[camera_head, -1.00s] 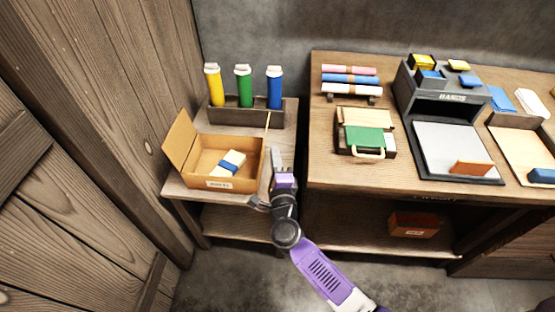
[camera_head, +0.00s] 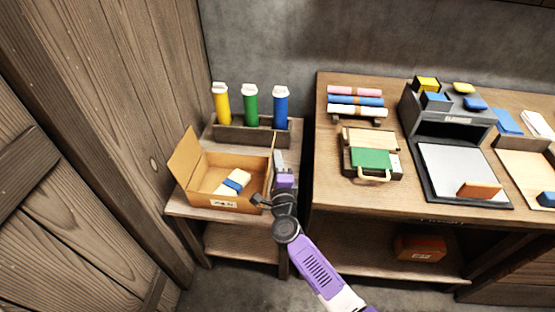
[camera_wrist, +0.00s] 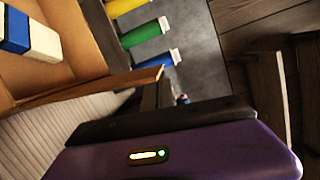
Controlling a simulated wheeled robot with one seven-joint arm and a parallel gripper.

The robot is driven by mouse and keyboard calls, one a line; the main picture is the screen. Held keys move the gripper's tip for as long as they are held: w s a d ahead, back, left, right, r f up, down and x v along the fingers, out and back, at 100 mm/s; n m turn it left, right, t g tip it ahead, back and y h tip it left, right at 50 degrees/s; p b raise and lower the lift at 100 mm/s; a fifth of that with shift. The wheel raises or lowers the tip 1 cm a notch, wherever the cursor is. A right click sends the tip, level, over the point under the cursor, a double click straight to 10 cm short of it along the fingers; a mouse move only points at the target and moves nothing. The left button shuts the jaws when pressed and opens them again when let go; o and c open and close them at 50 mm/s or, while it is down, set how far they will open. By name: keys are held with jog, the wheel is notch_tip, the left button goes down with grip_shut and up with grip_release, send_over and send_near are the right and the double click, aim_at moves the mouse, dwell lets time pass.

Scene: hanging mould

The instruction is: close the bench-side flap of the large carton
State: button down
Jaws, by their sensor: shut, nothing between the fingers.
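The large carton (camera_head: 232,203) is an open brown box on a low side table, with a label on its front. Its left flap (camera_head: 185,157) stands up and leans outward. The bench-side flap (camera_head: 272,158) shows as a thin, nearly edge-on upright strip at the right wall. In the wrist view a brown panel edge (camera_wrist: 95,87) runs beside the carton's inside. My gripper (camera_head: 280,158) is shut and empty, just right of that flap, between carton and bench; I cannot tell if they touch. A white block with a blue band (camera_head: 234,182) lies in the carton.
A dark rack (camera_head: 230,133) with yellow, green and blue tubes stands behind the carton. The workbench (camera_head: 335,200) with a green-fronted case (camera_head: 371,159) is close on the right. A plank wall (camera_head: 120,90) is on the left.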

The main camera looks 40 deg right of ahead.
jog(key=shift+w+a+r+n+p, duration=0.6)
jog(key=shift+w+r+n+p, duration=0.25)
jog(key=shift+p, duration=1.25)
jog(key=w+a+f+n+g+b, duration=0.1)
jog(key=w+a+f+n, duration=0.2)
jog(key=n, duration=0.1)
jog(key=w+a+f+n+g+b, duration=0.1)
jog(key=w+a+f+n+g, duration=0.1)
jog(key=w+a+f+n, duration=0.1)
jog(key=w+a+f+n+g+b, duration=0.1)
jog(key=w+a+f+n, duration=0.1)
jog(key=w+f+n, duration=0.2)
jog(key=shift+w+a+f+n, duration=0.2)
jog(key=shift+w+n, duration=0.1)
jog(key=shift+n, duration=0.25)
jog(key=shift+w+a+f+n, duration=0.15)
jog(key=shift+w+a+n, duration=0.1)
jog(key=shift+n, duration=0.25)
jog(key=shift+s, duration=0.1)
